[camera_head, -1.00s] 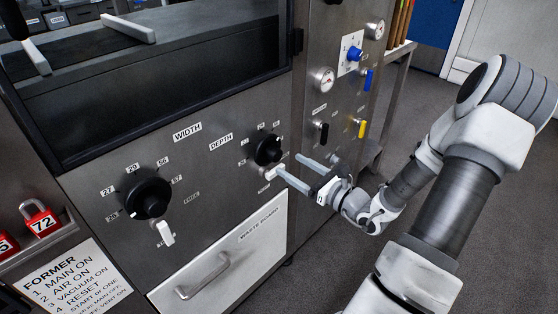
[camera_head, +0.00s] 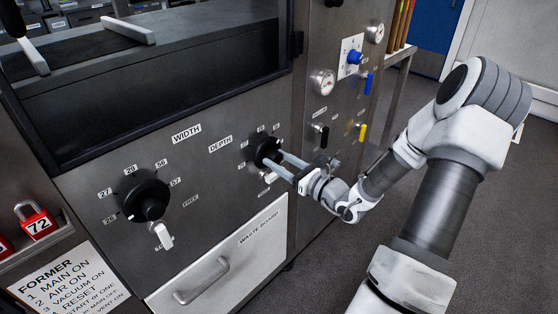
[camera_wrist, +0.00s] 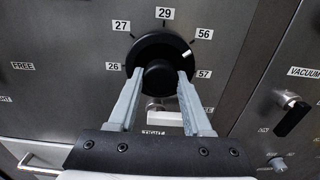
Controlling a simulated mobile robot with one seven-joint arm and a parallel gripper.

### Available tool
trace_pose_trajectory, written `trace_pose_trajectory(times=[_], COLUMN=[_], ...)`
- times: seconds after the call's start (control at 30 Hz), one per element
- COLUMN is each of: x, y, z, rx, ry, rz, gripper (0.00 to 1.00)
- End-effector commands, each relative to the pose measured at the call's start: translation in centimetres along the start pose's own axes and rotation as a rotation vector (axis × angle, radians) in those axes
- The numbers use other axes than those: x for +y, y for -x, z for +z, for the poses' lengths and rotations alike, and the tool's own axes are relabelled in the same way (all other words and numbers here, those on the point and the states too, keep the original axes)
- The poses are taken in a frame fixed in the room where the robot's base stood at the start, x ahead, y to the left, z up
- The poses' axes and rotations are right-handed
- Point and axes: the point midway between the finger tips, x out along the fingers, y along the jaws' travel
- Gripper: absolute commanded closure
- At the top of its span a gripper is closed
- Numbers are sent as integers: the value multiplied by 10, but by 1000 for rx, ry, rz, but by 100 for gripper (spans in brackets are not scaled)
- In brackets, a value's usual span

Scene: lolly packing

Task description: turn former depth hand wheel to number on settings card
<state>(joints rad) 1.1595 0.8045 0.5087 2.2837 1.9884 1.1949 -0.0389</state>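The black depth hand wheel (camera_head: 266,149) is on the steel panel under the DEPTH label. In the wrist view, the wheel (camera_wrist: 160,50) has numbers 26, 27, 29, 56 and 57 around it. A small pale mark shows on its right side, between 56 and 57. My gripper (camera_wrist: 160,76) is open, its fingers on either side of the wheel's central hub. I cannot tell whether they touch it. In the head view my gripper (camera_head: 275,159) partly covers the wheel. A white lever (camera_wrist: 163,115) is below the wheel, between the fingers. I cannot identify a settings card.
The width hand wheel (camera_head: 147,196) and its white lever (camera_head: 163,236) are to the left. The waste board drawer (camera_head: 245,262) with its handle is below. Gauges and black, blue and yellow valve handles (camera_head: 362,132) are to the right. A printed FORMER sheet (camera_head: 70,285) is at lower left.

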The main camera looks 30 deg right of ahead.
Motion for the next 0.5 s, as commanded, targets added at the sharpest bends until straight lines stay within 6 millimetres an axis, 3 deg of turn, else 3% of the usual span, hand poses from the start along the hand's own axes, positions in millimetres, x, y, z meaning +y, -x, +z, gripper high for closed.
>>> trace_pose_trajectory(times=[0.03, 0.17, 0.5], x=[0, 0, 0], y=[0, 0, 0], z=[0, 0, 0], rx=[0, 0, 0], ry=[0, 0, -4], rz=[0, 0, 1], gripper=[78, 100, 100])
